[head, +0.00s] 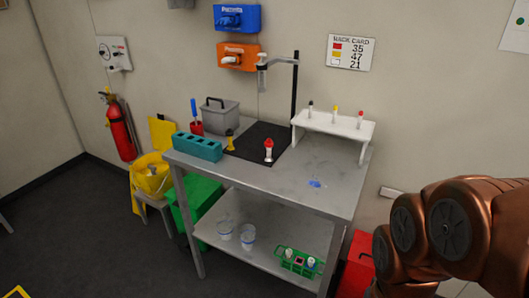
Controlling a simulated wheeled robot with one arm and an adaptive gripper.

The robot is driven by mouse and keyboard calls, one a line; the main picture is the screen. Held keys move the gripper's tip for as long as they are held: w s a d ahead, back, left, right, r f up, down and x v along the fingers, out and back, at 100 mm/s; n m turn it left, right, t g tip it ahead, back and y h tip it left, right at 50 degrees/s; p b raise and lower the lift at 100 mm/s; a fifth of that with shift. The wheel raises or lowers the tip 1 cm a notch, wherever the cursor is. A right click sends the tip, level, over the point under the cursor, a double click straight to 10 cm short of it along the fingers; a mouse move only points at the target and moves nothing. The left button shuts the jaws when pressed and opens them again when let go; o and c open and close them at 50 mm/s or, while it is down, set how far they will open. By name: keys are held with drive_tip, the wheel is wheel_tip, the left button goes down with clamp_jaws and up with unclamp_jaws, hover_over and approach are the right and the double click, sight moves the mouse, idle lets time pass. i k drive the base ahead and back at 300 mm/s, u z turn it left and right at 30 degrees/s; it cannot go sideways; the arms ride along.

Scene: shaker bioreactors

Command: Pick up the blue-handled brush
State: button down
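A blue upright handle (194,107), which looks like the blue-handled brush, stands in a small red cup (197,128) at the back left of the metal table (325,192). The cup hides its lower end, so I cannot see any bristles. My copper-coloured arm shows at the lower right, well apart from the brush and to the right of the table. My gripper is out of the picture.
A teal block (197,147) stands in front of the red cup, and a grey lidded box (221,116) behind it. A white rack (333,124) and a dark stand (294,92) are farther right. The table's front right is mostly clear, with a blue spot (315,184).

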sight(193, 101)
drive_tip(key=z, duration=0.25)
drive_tip(key=k, duration=0.35)
drive_tip(key=u, duration=1.45)
drive_tip(key=i, duration=1.1)
drive_tip(key=u, duration=0.45)
drive_tip(key=i, duration=0.65)
drive_tip(key=z, duration=0.1)
